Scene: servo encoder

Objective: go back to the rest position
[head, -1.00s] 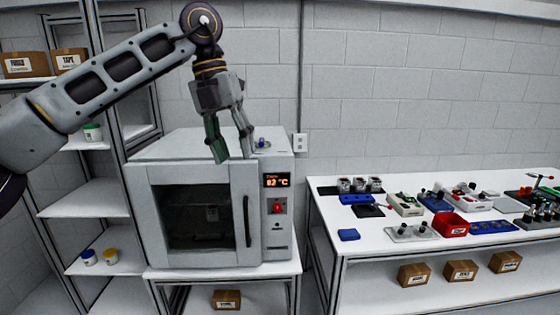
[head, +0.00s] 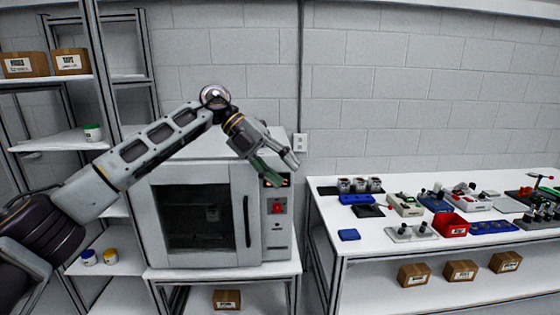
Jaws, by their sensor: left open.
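My left gripper (head: 282,171) is open and empty. It hangs in front of the upper right of the grey oven (head: 165,258), with its fingers pointing down and right across the oven's display, which is partly hidden. My left arm comes in from the lower left, rises across the front of the oven and bends down at the wrist. The oven's door (head: 195,218) is shut, with a dark window and a vertical handle. My right gripper is not in view.
A white table (head: 375,235) at the right holds a red bin (head: 451,226), blue trays and small parts. Shelving (head: 50,140) with boxes and jars stands at the left, close to my arm. Cardboard boxes (head: 460,271) sit under the table. The wall above the table is clear.

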